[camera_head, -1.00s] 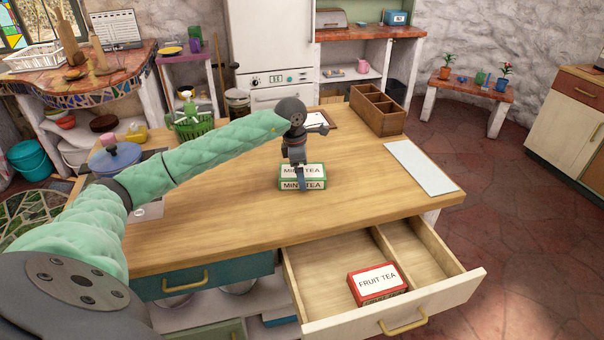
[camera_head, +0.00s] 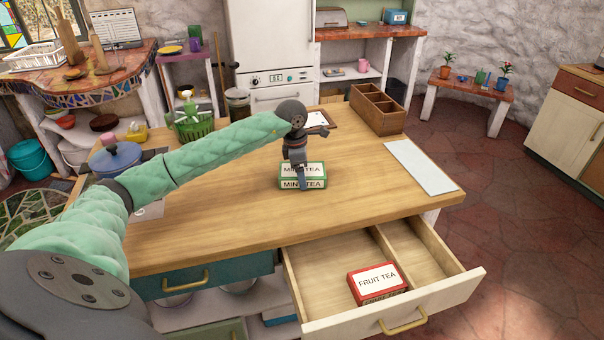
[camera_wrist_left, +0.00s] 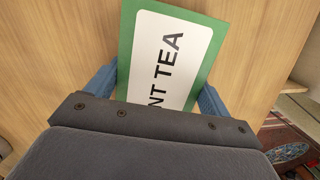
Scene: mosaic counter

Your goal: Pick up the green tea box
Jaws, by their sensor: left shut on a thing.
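The green tea box (camera_head: 315,184), with a white "MINT TEA" label, rests on the wooden counter. My left gripper (camera_head: 303,182) reaches down over it and is shut on it. In the left wrist view the box (camera_wrist_left: 188,35) lies between the two blue fingers (camera_wrist_left: 157,92), and its near end is hidden by the gripper body. The head view does not show a clear gap between box and counter. My right gripper is not in view.
An open drawer (camera_head: 300,264) below the counter's front edge holds a red fruit tea box (camera_head: 378,282). A wooden divided crate (camera_head: 378,108) and a pale board (camera_head: 422,166) are at the right. A blue pot (camera_head: 115,158) stands at the left.

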